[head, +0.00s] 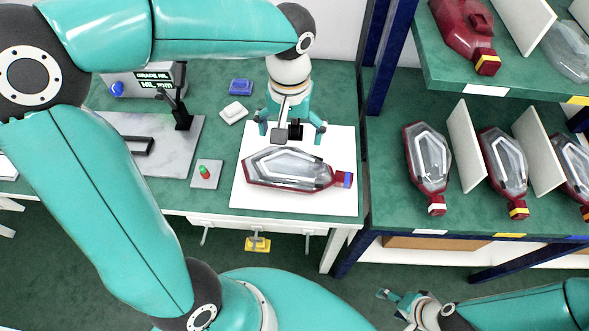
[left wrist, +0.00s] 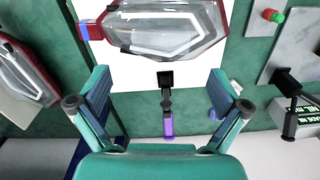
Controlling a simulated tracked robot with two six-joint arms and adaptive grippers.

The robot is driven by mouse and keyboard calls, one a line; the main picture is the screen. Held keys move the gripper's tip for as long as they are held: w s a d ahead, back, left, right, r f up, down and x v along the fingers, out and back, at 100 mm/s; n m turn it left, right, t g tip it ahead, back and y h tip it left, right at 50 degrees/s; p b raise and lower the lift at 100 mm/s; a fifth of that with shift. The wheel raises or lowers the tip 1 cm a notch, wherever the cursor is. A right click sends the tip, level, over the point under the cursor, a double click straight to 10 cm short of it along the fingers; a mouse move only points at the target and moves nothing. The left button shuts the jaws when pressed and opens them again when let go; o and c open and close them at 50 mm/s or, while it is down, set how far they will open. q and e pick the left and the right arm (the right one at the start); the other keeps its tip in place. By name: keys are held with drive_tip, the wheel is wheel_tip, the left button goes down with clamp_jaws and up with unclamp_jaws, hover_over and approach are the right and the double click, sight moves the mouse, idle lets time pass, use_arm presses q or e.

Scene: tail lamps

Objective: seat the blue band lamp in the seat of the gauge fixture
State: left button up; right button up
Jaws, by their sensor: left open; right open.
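The blue band lamp (head: 285,169), clear-lensed with a dark red housing and a blue band at its right end, lies on a white mat (head: 300,202). It also shows at the top of the left wrist view (left wrist: 165,28). My left gripper (head: 291,134) is open and empty, close to the lamp's far edge; its spread fingers show in the left wrist view (left wrist: 158,88). The gauge fixture (head: 185,152) stands left of the mat, its grey plate partly hidden by my left arm; I cannot make out the seat clearly. My right gripper (head: 400,299) is open and empty at the lower right.
A red-and-green button box (head: 206,174) sits between fixture and mat. A display box (head: 160,77), a blue block (head: 241,87) and a white block (head: 233,112) are behind. The rack (head: 395,212) on the right holds several lamps between white dividers.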

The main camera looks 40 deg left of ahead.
sight(291, 157)
use_arm(q)
wheel_tip(291, 157, down, 3)
drive_tip(key=shift+s+f, duration=0.1)
drive_tip(key=shift+w+a+f, duration=0.1)
drive_tip(key=shift+w+f, duration=0.05)
drive_tip(key=shift+f, duration=1.2)
drive_tip(key=shift+w+f, duration=0.1)
drive_tip(key=shift+f, duration=1.25)
drive_tip(key=c, duration=1.5)
drive_tip(key=shift+o, duration=0.2)
drive_tip(key=shift+r, duration=0.1)
wheel_tip(291, 157, up, 20)
drive_tip(key=p, duration=0.1)
